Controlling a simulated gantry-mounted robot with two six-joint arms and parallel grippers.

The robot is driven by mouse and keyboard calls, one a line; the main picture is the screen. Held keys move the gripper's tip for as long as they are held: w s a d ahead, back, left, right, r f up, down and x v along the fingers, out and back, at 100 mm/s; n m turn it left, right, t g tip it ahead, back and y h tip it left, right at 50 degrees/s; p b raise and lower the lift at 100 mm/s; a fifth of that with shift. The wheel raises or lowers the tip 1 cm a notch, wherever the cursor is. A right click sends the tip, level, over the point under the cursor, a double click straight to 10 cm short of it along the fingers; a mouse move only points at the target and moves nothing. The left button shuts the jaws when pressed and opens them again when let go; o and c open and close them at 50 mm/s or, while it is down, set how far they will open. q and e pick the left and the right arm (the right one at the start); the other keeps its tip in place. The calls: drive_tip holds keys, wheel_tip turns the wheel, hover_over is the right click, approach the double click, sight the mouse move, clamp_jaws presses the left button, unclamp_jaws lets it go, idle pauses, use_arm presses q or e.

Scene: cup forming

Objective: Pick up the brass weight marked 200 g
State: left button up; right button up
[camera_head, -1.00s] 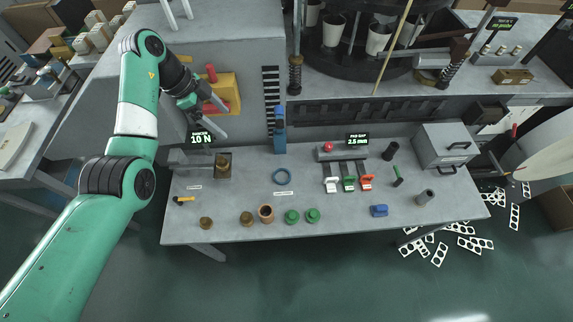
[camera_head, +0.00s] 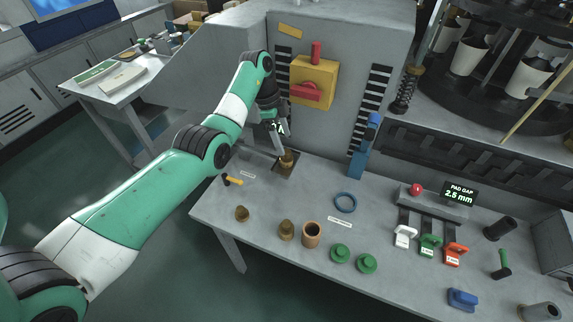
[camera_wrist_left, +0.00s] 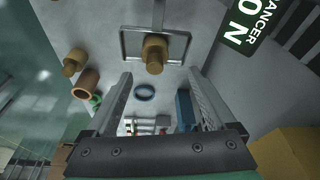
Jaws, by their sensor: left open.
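Several brass weights show, and I cannot read a 200 g mark on any. Two more brass weights, a small one (camera_head: 242,213) and a larger one (camera_head: 286,230), stand at the front left edge. My left gripper (camera_head: 277,143) is open and empty, close above the plate's weight. In the left wrist view the fingers (camera_wrist_left: 160,82) are spread, with that weight just beyond their tips, apart from them. My right gripper is not in view.
A brown hollow cup (camera_head: 312,236) and two green pieces (camera_head: 340,253) stand along the front edge. A blue ring (camera_head: 346,202) and a blue upright block (camera_head: 362,155) are to the right. The grey cabinet stands behind.

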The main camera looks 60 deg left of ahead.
sight(287, 154)
use_arm(q)
drive_tip(key=shift+w+d+f, duration=0.1)
drive_tip(key=shift+f, duration=0.5)
drive_tip(key=b+x, duration=0.2)
drive_tip(key=x, duration=0.1)
drive_tip(key=s+b+x, duration=0.1)
drive_tip(key=x, duration=0.1)
drive_tip(key=shift+w+d+f+b, duration=0.1)
drive_tip(key=shift+d+f+b, duration=0.15)
drive_tip(key=shift+b, duration=0.1)
drive_tip(key=shift+w+r, duration=0.1)
drive_tip(key=shift+r, duration=0.05)
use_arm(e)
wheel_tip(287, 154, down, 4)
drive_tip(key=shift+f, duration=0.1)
use_arm(q)
clamp_jaws()
